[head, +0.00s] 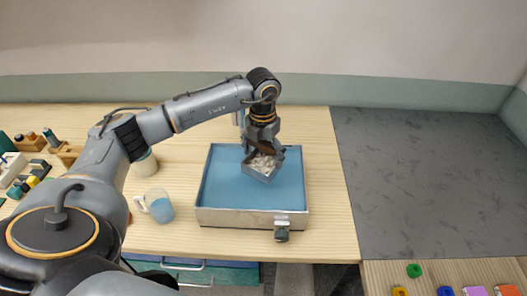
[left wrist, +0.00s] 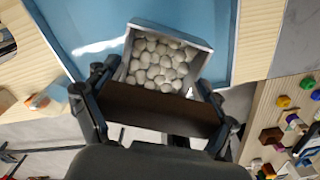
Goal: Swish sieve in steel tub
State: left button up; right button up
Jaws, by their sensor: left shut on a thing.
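The steel tub (head: 250,219) stands on the wooden counter and is full of blue water; its water also shows in the left wrist view (left wrist: 85,25). My left gripper (head: 263,150) is over the tub, shut on the brown handle of the sieve. The sieve (head: 259,177) is a small square metal box holding many pale pebbles, and it looks slightly tilted in the head view. In the left wrist view the sieve (left wrist: 190,37) sits just ahead of the fingers (left wrist: 152,102). I cannot tell whether its bottom touches the water. My right gripper is not in view.
A tap (head: 281,232) sticks out of the tub's front wall. A mug with blue on it (head: 158,206) and another cup (head: 145,163) stand left of the tub. Small bottles and blocks crowd the far left. The grey slab (head: 430,180) at the right is clear.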

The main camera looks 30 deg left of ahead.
pick_arm(q)
notch_tip(320, 180, down, 14)
jog(key=b, duration=0.9)
jog(key=shift+w+r, duration=0.1)
jog(key=shift+r, duration=0.1)
